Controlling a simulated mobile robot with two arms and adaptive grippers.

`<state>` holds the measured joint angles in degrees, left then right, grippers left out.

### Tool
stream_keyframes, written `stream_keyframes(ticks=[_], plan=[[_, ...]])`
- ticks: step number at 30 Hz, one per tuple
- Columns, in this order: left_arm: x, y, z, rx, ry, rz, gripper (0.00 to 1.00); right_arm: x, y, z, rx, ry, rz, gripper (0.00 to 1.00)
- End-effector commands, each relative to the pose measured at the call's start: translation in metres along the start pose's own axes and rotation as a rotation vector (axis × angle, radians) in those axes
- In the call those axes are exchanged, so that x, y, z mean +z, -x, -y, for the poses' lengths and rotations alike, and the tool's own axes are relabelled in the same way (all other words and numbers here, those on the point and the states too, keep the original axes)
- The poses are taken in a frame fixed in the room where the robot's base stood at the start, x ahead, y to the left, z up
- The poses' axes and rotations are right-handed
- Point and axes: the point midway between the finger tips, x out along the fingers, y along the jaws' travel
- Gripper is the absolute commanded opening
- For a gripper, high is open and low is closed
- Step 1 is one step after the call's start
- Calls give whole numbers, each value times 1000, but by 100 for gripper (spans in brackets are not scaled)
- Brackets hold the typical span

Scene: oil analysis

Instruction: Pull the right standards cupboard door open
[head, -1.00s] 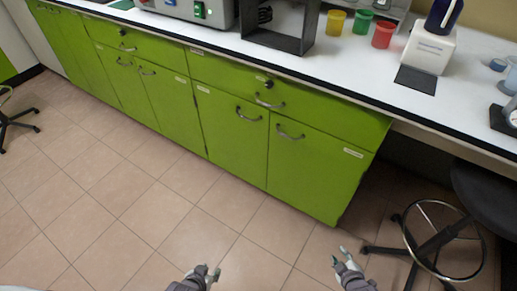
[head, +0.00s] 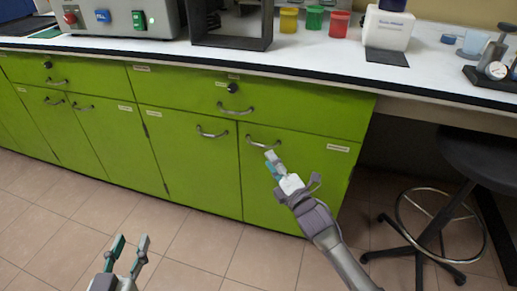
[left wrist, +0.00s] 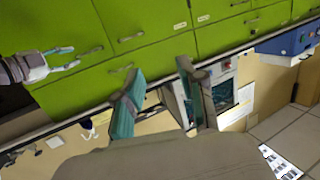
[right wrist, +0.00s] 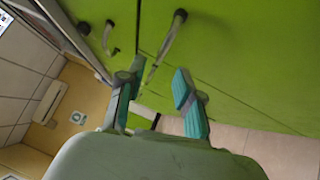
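The right cupboard door (head: 290,175) is green, flat and flush with the cabinet front. Its curved metal handle (head: 263,145) is near the top left of the door. My right gripper (head: 272,160) is just in front of and slightly below this handle. In the right wrist view its teal fingers (right wrist: 157,88) are apart and empty, with a handle (right wrist: 167,40) beyond the fingertips. My left gripper (head: 130,250) is open and empty over the floor, low and left, away from the cabinet; its spread fingers also show in the left wrist view (left wrist: 162,92).
The neighbouring door (head: 195,160) has its own handle (head: 212,132), and a wide drawer (head: 250,105) sits above both. The white worktop (head: 330,55) overhangs the front. A black stool (head: 440,220) stands at the right. The tiled floor (head: 190,250) before the cabinet is clear.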

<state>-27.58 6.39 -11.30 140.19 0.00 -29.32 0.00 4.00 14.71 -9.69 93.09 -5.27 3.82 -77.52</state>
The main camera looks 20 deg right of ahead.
Motion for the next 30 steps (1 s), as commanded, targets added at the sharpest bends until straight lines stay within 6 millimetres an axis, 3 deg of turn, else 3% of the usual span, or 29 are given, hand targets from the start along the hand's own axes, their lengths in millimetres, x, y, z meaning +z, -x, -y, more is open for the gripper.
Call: stream_keyframes(ticks=[6,12,25,30], plan=[[-42,0,-7,16,5,-263,40,-1,-45,2,1,-2,0,35],[-69,7,-10,24,10,-426,40,0,-68,2,-1,-3,0,35],[-80,12,-12,27,12,-488,40,-1,-76,1,-2,-3,0,35],[-80,12,-12,27,12,-487,40,0,-76,1,-2,-3,0,7]])
